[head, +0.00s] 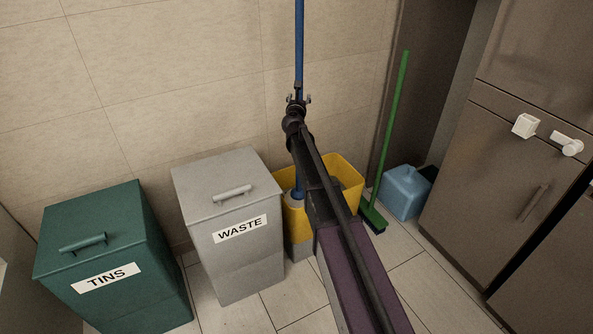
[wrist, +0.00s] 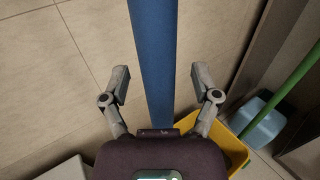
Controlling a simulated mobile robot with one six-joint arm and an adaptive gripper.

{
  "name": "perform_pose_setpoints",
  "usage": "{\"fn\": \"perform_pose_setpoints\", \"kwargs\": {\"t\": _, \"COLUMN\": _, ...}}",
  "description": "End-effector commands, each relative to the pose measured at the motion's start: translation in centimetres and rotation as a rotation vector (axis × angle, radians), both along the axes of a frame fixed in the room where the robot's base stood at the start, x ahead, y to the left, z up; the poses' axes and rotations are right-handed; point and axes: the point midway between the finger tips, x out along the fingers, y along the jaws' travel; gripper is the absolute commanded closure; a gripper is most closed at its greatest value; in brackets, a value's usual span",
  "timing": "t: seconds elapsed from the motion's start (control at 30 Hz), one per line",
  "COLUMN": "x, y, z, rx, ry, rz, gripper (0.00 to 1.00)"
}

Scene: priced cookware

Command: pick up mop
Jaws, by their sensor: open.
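The mop (head: 299,42) has a long blue handle that stands upright, its lower end in a yellow bucket (head: 345,172). In the wrist view the blue handle (wrist: 153,62) runs down between the fingers. My gripper (head: 297,99) is at the handle, well above the bucket. In the wrist view my gripper (wrist: 160,88) is open, with one finger on each side of the handle and a gap on both sides. My arm hides part of the bucket and the lower handle; the mop head is mostly hidden.
A grey WASTE bin (head: 230,220) and a green TINS bin (head: 112,255) stand left of the bucket. A green broom (head: 391,125) leans at the right, beside a blue container (head: 405,192). Brown cabinets (head: 500,190) stand at far right. A tiled wall is behind.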

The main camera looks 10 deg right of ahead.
Motion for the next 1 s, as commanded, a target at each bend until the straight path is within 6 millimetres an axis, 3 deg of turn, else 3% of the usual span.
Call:
{"fn": "perform_pose_setpoints", "kwargs": {"t": 0.23, "x": -0.01, "y": 0.01, "z": 0.0, "rx": 0.0, "ry": 0.0, "rz": 0.0, "gripper": 0.21}}
{"fn": "perform_pose_setpoints", "kwargs": {"t": 0.27, "x": -0.01, "y": 0.02, "z": 0.0, "rx": 0.0, "ry": 0.0, "rz": 0.0, "gripper": 0.27}}
{"fn": "perform_pose_setpoints", "kwargs": {"t": 0.5, "x": -0.01, "y": 0.01, "z": 0.0, "rx": 0.0, "ry": 0.0, "rz": 0.0, "gripper": 0.98}}
{"fn": "perform_pose_setpoints", "kwargs": {"t": 1.0, "x": -0.01, "y": -0.03, "z": 0.27, "rx": -0.001, "ry": 0.0, "rz": 0.0, "gripper": 1.0}}
